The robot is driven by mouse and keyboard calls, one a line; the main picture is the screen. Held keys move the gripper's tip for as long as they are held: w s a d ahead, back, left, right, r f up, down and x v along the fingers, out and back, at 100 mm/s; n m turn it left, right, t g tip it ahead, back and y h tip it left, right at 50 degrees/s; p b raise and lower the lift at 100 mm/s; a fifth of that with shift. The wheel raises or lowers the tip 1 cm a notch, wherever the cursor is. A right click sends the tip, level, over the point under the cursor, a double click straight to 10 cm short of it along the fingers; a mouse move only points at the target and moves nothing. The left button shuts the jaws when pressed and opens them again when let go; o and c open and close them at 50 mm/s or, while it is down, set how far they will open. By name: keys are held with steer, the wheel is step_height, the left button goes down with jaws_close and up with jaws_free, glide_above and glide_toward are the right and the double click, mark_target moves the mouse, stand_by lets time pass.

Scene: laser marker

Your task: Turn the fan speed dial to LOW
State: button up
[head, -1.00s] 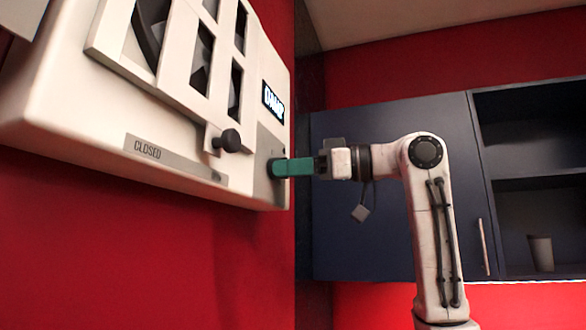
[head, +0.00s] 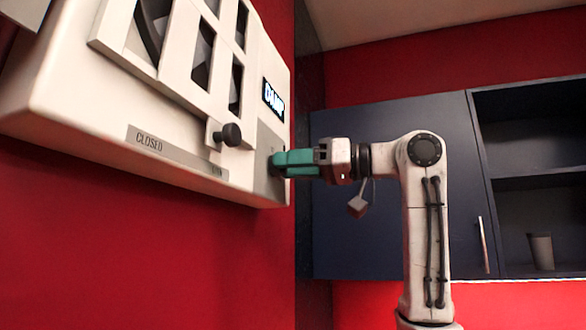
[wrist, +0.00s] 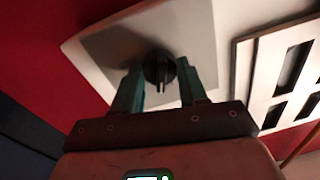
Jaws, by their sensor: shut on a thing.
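The fan speed dial (wrist: 159,68) is a dark round knob with a raised ridge on a grey plate (wrist: 110,45) at the end of the white wall unit. My gripper (head: 277,163) has its two teal fingers at the dial, one on each side of it, shut on it. In the head view the fingertips hide most of the dial. Any LOW marking is too small or hidden to read.
Dark blue cupboards (head: 395,235) with open shelves and a cup (head: 541,251) stand behind my arm.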

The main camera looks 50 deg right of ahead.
steer(key=shift+a+m+t+b, duration=0.15)
steer(key=shift+m+b, duration=0.3)
steer(key=shift+m, duration=1.45)
steer(key=shift+d+m+t+b, duration=0.15)
steer(key=shift+m+b, duration=0.25)
steer(key=shift+m, duration=1.5)
steer(key=o, duration=1)
steer(key=shift+o, duration=0.2)
steer(key=shift+s, duration=0.1)
steer(key=b+v, duration=0.3)
steer(key=v, duration=0.7)
steer(key=shift+s+b, duration=0.35)
